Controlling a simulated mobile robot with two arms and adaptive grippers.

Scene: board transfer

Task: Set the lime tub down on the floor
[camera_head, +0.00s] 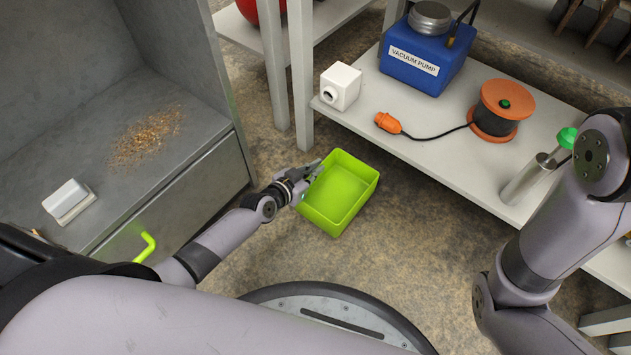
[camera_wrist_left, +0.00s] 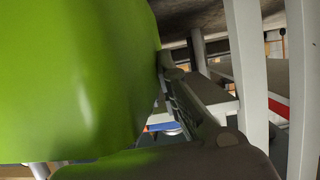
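The lime tub (camera_head: 341,194) is an open, empty rectangular box in the middle of the head view, seen over the floor (camera_head: 270,125) between the grey cabinet and the white shelf. My left gripper (camera_head: 313,172) is at the tub's left wall and looks shut on it. In the left wrist view the tub's wall (camera_wrist_left: 75,80) fills the left side, with a dark finger (camera_wrist_left: 190,100) against it; the other finger is hidden. Whether the tub's base touches the floor cannot be told. My right gripper is out of view.
The grey cabinet (camera_head: 195,185) with a lime handle (camera_head: 146,246) stands left. At right, the white shelf (camera_head: 430,150) carries a blue vacuum pump (camera_head: 425,55), an orange reel (camera_head: 500,108) and a white block (camera_head: 340,86). White legs (camera_head: 300,70) stand behind the tub. Bare floor shows around it.

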